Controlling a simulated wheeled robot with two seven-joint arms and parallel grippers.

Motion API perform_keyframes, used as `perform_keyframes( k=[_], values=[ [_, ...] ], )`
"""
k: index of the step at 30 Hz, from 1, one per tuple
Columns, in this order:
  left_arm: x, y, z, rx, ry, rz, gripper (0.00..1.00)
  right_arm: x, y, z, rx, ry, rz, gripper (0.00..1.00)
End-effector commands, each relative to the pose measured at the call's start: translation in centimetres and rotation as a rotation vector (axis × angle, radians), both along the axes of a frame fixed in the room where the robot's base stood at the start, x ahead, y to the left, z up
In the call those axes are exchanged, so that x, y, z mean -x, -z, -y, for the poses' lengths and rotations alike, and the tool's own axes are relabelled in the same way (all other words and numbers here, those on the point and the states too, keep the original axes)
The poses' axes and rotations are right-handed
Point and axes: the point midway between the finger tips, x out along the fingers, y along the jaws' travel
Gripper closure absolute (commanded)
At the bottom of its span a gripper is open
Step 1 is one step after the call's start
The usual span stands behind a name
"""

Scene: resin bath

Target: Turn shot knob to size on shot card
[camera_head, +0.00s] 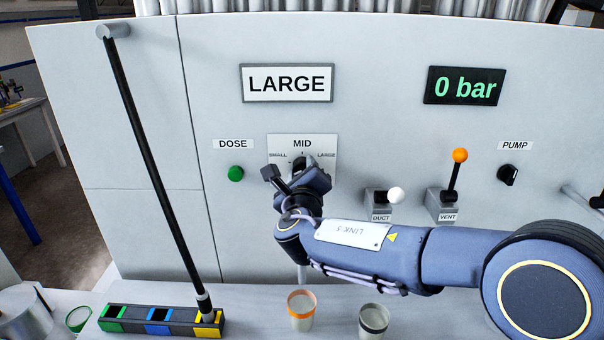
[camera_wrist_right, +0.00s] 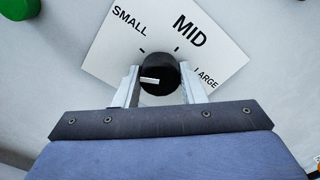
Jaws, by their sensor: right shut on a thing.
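The shot card (camera_head: 287,83) on the grey panel reads LARGE. Below it is a white dial plate (camera_head: 327,143) marked SMALL, MID and LARGE; it also shows tilted in the right wrist view (camera_wrist_right: 215,60). The black shot knob (camera_wrist_right: 160,74) stands in the middle of the plate, with a short white mark on the left part of its face. I cannot tell for sure which size the mark points to. My right gripper (camera_wrist_right: 158,88) is shut on the knob, one finger on each side. It covers most of the knob in the head view (camera_head: 300,172). My left gripper is not in view.
A green DOSE button (camera_head: 235,174) is left of the dial. The DUCT lever (camera_head: 396,195), orange-topped VENT lever (camera_head: 459,156) and PUMP knob (camera_head: 508,175) are to the right. An orange-rimmed cup (camera_head: 301,312) and a dark-rimmed cup (camera_head: 373,322) stand below my arm.

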Motion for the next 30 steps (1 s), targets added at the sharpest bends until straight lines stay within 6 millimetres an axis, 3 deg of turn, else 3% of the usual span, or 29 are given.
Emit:
perform_keyframes(
  k=[8, 30],
  values=[
    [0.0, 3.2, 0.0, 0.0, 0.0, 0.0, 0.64, 0.1, 0.5, 0.0, -0.172, -0.001, 0.003, 0.86],
    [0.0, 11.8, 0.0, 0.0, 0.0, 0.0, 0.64, 0.1, 0.5, 0.0, -0.871, -0.003, 0.0, 0.86]
  ],
)
